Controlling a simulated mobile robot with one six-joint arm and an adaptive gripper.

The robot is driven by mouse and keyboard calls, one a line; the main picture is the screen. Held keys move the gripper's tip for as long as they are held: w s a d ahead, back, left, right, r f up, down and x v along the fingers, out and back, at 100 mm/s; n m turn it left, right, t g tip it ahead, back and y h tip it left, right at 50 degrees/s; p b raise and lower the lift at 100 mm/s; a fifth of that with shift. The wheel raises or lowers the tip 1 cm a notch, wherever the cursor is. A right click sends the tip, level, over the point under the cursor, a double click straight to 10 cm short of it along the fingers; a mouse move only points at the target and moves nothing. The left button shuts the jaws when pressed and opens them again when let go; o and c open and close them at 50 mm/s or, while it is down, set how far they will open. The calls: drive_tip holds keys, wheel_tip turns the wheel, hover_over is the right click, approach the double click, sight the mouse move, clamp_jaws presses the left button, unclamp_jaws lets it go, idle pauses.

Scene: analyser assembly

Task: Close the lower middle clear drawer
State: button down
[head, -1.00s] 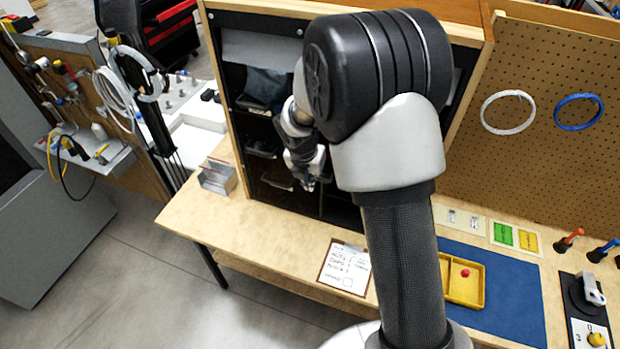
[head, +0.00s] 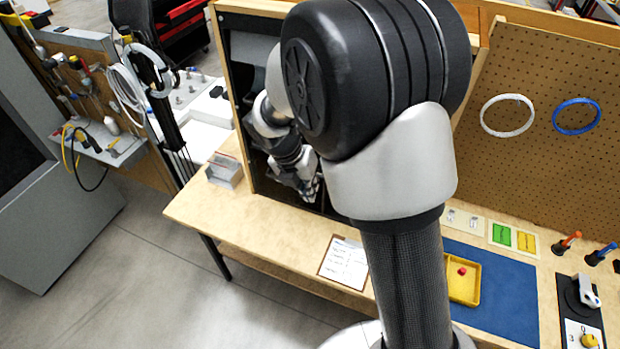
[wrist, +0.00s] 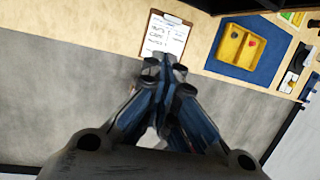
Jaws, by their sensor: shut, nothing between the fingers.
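My gripper (head: 314,192) is low at the front of the dark drawer cabinet (head: 232,100), seen in the head view partly behind my own arm. Its fingers are shut with nothing between them; in the wrist view the closed gripper (wrist: 165,66) points over the bench and floor. The lower middle clear drawer cannot be made out in the head view, as my arm and gripper cover that part of the cabinet. No drawer shows in the wrist view. Whether the gripper touches a drawer cannot be told.
The wooden bench (head: 215,215) runs below the cabinet. A small clear box (head: 224,172) stands left of it. A clipboard (head: 345,263) lies near the front edge. A yellow tray (head: 465,279) sits on a blue mat (head: 507,290) to the right. A pegboard (head: 550,170) stands behind.

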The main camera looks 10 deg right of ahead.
drive_tip(key=s+d+f+n+h+b, duration=0.2)
drive_tip(key=s+d+f+n+h, duration=0.3)
drive_tip(key=s+f+h, duration=0.35)
drive_tip(key=w+a+f+n+t+b, duration=0.25)
drive_tip(key=w+a+n+t, duration=0.25)
drive_tip(key=a+n+t, duration=0.65)
drive_tip(key=w+d+r+t, duration=0.1)
drive_tip(key=w+d+t, duration=0.3)
drive_tip(key=w+d, duration=0.6)
drive_tip(key=shift+w+r+n, duration=0.35)
drive_tip(key=shift+w, duration=0.25)
drive_tip(key=shift+y, duration=0.25)
drive_tip(key=x, duration=0.4)
drive_tip(key=shift+w+d+f, duration=0.2)
drive_tip(key=shift+w+f, duration=0.05)
drive_tip(key=shift+f, duration=0.05)
